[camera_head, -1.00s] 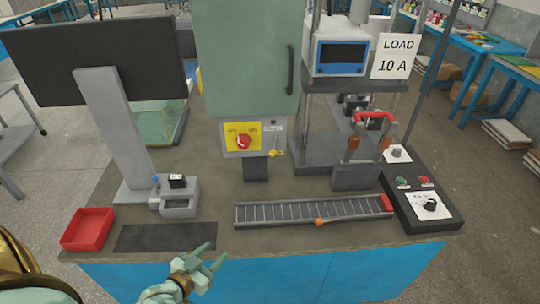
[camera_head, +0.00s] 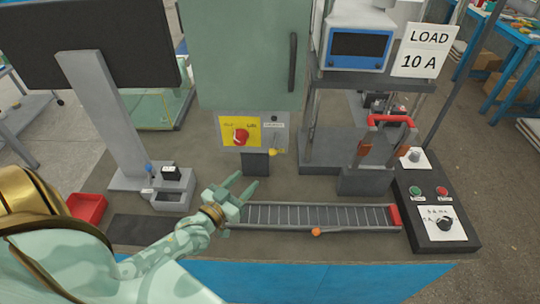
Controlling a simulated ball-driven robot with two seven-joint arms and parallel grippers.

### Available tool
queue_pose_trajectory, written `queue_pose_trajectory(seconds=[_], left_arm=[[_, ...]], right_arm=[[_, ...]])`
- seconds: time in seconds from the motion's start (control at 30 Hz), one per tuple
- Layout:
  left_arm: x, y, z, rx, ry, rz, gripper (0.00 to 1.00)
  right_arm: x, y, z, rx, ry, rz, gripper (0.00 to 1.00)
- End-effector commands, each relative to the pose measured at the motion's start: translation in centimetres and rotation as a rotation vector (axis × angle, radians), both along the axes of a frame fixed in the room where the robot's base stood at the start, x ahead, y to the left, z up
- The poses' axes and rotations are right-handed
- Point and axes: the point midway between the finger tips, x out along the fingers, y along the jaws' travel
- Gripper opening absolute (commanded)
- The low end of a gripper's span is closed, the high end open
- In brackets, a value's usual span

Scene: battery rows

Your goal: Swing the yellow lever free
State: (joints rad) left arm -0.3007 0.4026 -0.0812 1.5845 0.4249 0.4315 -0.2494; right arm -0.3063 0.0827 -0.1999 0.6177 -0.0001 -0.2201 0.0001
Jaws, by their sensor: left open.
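The small yellow-tipped lever (camera_head: 273,152) is on the lower right of the grey switch panel, under the green cabinet (camera_head: 240,55). It hangs below a small printed label, and its shaft is too small to make out well. My left gripper (camera_head: 246,182) is open and empty, with its fingers pointing up and right. In the picture it is below and left of the lever, and apart from it. My right gripper is not in view.
A red knob (camera_head: 240,136) on a yellow plate is left of the lever. A ribbed rail (camera_head: 312,217) lies right of my gripper. A grey device (camera_head: 173,190) and a red tray (camera_head: 86,208) are left. A red-handled clamp (camera_head: 388,120) stands right.

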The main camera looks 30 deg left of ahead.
Motion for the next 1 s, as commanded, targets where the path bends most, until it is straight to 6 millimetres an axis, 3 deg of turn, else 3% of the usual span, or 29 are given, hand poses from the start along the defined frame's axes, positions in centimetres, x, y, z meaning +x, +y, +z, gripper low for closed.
queue_pose_trajectory(seconds=[0.13, 0.3, 0.5, 0.9, 0.93, 1.0], left_arm=[[4.1, -0.1, -0.1, -0.001, -0.004, 0.001, 0.46], [8.1, -0.2, -0.2, -0.001, -0.002, 0.001, 0.46], [11.3, -0.3, -0.1, 0.000, 0.000, 0.001, 0.46], [12.3, -0.3, 0.0, 0.000, 0.001, 0.000, 0.46], [12.3, -0.3, 0.0, 0.000, 0.001, 0.000, 0.43], [12.3, -0.3, 0.0, 0.000, 0.001, 0.000, 0.24]], right_arm=[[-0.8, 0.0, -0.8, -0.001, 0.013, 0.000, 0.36], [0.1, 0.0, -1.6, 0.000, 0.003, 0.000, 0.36], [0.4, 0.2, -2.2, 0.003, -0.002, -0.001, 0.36], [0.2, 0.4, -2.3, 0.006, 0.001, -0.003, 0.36], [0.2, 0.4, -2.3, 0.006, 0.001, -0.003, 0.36], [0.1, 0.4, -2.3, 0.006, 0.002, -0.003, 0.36]])
